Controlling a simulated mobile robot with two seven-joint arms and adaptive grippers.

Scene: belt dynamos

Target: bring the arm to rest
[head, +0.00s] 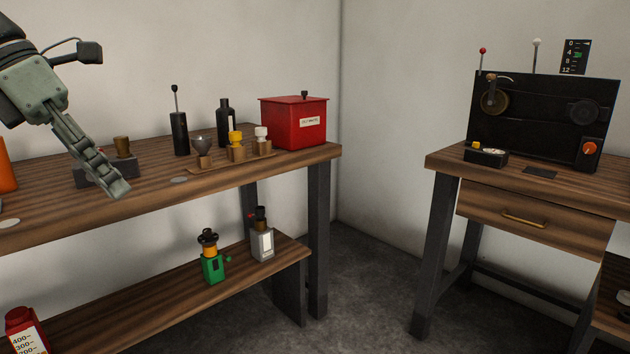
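My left gripper (118,190) comes in from the upper left and hangs in front of the left workbench (300,157), its fingers pointing down and to the right. I see the fingers nearly edge-on, so the gap between them is hidden. No object shows at the fingertips. My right gripper is not in view.
Near the gripper are a dark block with a brown knob (122,146) and an orange object (5,168). Further right stand a black bottle (225,124), a wooden holder (258,160) and a red box (293,126). A black-panelled machine (540,120) stands on the right table.

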